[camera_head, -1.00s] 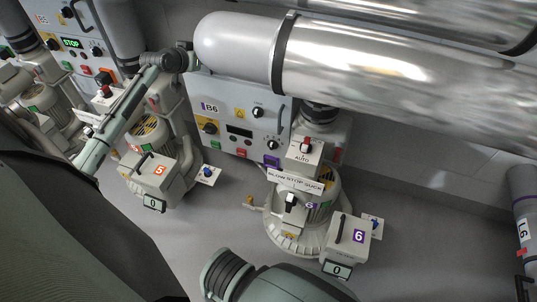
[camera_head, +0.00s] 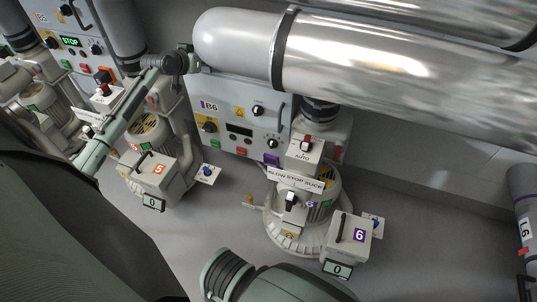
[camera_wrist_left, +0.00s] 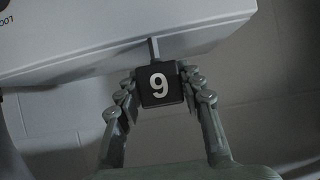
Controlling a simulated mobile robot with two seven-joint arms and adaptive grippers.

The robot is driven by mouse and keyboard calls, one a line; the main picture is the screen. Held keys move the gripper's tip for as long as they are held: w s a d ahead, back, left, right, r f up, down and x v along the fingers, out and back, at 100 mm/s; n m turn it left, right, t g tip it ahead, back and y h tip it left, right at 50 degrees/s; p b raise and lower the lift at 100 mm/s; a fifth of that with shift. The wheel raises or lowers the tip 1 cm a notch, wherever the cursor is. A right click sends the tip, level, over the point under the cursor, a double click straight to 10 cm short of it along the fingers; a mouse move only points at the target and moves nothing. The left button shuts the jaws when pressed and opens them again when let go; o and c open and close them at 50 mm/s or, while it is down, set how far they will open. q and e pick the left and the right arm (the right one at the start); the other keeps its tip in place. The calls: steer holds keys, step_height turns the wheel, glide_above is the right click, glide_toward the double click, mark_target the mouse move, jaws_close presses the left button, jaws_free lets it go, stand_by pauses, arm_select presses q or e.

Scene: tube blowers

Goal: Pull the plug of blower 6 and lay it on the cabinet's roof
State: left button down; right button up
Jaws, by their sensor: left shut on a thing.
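In the left wrist view my left gripper (camera_wrist_left: 158,82) is shut on a small black plug (camera_wrist_left: 160,98). Its white digit reads as 9 in this picture, which could be a 6 seen upside down. A short stem joins the plug to the edge of a pale casing (camera_wrist_left: 110,40); I cannot tell whether it is seated there. In the head view my left arm reaches the left end of cabinet B6 (camera_head: 222,92), with the gripper tip (camera_head: 196,65) small and unclear. The cabinet's roof is largely hidden by the pipe. Blower 6 (camera_head: 287,240) stands before the cabinet.
A large silver pipe (camera_head: 380,60) runs over cabinet B6. Blower 5 (camera_head: 146,182) stands below my left arm. A grey box marked 6 (camera_head: 345,243) is beside blower 6. The floor (camera_head: 430,245) to the right is clear.

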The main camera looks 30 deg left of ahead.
arm_select(q)
steer(key=shift+f+b, duration=0.7)
steer(key=shift+f, duration=0.55)
stand_by(0.4)
steer(key=c, duration=0.9)
jaws_free()
steer(key=shift+s, duration=0.1)
steer(key=s+f+p+v, duration=0.2)
steer(key=p+v, duration=0.3)
steer(key=v, duration=1.4)
steer(key=shift+d+f, duration=0.15)
steer(key=shift+f, duration=0.55)
steer(key=shift+w+f, duration=0.1)
